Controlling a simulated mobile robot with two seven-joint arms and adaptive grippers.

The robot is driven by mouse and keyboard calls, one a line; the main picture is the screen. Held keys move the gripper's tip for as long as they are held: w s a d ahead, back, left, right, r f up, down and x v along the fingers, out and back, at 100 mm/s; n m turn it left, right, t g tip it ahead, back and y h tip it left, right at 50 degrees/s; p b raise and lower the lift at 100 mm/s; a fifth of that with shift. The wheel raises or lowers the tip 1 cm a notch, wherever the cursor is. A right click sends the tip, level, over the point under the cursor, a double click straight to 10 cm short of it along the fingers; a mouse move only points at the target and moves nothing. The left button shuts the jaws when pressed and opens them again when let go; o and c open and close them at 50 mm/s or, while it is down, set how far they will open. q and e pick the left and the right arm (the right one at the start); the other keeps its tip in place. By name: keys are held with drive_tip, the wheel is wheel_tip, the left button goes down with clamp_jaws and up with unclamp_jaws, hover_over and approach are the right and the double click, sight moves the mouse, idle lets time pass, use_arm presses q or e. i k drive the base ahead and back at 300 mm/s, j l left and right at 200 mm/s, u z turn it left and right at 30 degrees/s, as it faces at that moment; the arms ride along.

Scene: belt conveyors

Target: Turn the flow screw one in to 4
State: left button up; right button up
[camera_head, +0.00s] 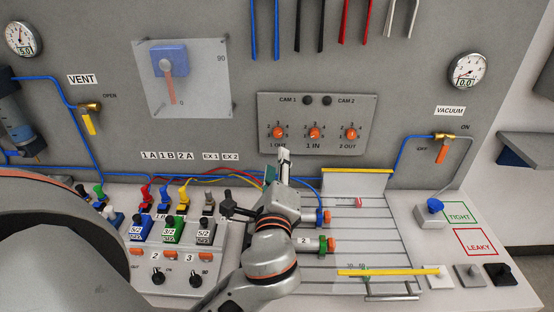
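The flow panel (347,108) on the grey back wall carries three orange screws, each ringed by small numbers. The 1 IN screw (315,133) is the middle one. The 1 OUT screw (278,132) is on its left and the 2 OUT screw (351,133) on its right. The setting of the 1 IN screw is too small to read. My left gripper (284,158) points up just below the panel, lower left of the 1 IN screw and apart from it in the picture. Its fingers are seen nearly edge-on, so their opening is unclear. My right gripper is not in view.
Below the panel is a slotted plate (350,222) with two cylinders marked by labels and a yellow bar (388,272). A valve block (172,232) with coloured tubes stands left of my arm. The wall directly before the panel is clear.

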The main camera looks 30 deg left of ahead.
sight(314, 133)
drive_tip(key=k+l, duration=0.8)
drive_tip(key=k, duration=0.05)
